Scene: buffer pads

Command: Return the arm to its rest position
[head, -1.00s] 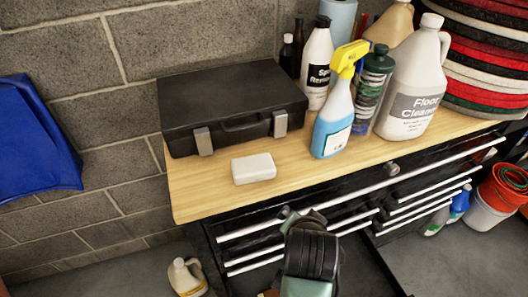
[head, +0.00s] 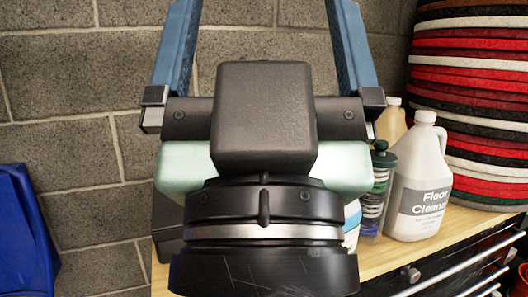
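My gripper (head: 262,30) is raised close in front of the head camera and fills the middle of the view. Its two blue fingers point upward and stand wide apart, with bare block wall between them. The gripper is open and holds nothing that I can see. The very tips run up to the top edge of the picture. My wrist and gripper body hide much of the wooden worktop (head: 388,257) and most of what stands on it.
A white floor cleaner jug (head: 420,185), a dark green bottle (head: 380,180) and a tan jug (head: 393,125) stand at right. Stacked red, white and black pads (head: 470,90) rise beside them. A corner of the black case (head: 168,242) shows. A blue object (head: 22,235) is at left.

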